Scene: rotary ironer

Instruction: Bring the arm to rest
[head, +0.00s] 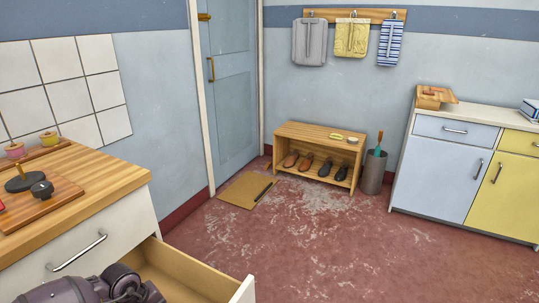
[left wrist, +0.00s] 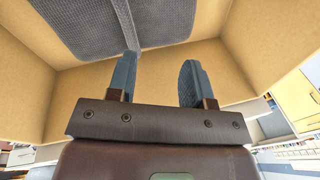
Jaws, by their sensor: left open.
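My left arm (head: 105,286) enters the head view at the bottom left, beside the pulled-out drawer (head: 178,268). Its fingertips cannot be made out there. In the left wrist view my left gripper (left wrist: 158,80) has its two blue-grey fingers apart, with nothing between them. Beyond the fingers are tan walls and a grey textured panel (left wrist: 165,22) split by a bar. I cannot tell for sure whether this is the drawer. My right gripper is not in view.
The wooden counter (head: 118,180) at left carries a board with dark round items. A shoe bench (head: 305,134) stands by the far wall, a grey bin (head: 373,175) beside it. Cabinets (head: 440,160) stand at right. The red floor (head: 340,250) in the middle is clear.

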